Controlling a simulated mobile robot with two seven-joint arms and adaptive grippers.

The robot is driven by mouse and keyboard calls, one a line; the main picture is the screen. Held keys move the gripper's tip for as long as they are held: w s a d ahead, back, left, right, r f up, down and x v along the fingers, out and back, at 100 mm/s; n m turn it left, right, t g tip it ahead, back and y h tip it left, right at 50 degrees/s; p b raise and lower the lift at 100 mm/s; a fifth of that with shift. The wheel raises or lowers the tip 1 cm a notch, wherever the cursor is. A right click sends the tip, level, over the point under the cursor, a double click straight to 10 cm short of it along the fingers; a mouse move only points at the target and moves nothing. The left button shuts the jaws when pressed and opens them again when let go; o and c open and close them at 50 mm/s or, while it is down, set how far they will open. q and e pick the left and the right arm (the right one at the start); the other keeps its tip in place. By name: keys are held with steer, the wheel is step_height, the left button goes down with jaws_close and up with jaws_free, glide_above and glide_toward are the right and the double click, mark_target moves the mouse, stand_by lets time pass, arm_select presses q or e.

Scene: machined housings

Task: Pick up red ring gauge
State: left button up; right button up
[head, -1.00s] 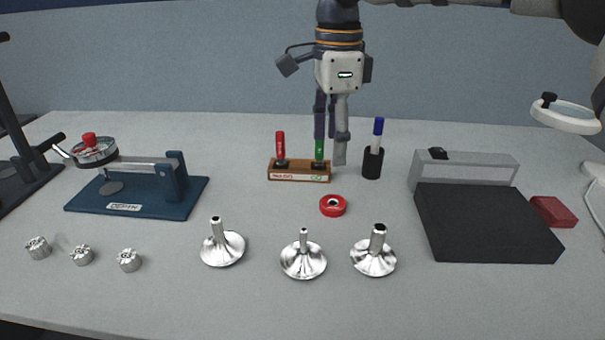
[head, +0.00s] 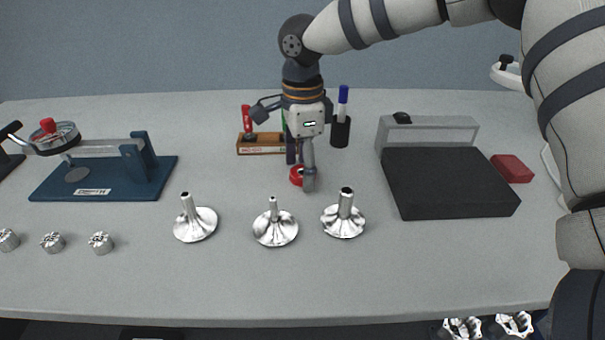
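The red ring gauge (head: 296,175) lies on the grey table near the middle, in front of the wooden block. My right gripper (head: 300,174) points down at it, with its two fingers apart. One finger is at the ring's far side and the other is in front of its right side, hiding part of it. I cannot tell whether the fingers touch the ring. It appears to rest on the table. My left gripper is not in view.
A wooden block (head: 262,144) with red and green plug gauges and a pen cup (head: 340,132) stand behind. Several shiny flared parts (head: 275,230) stand in front. A black plate (head: 448,183) is right; a blue dial stand (head: 105,180) is left.

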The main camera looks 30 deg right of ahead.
steer(key=c, duration=1.1)
steer(key=shift+r, duration=0.15)
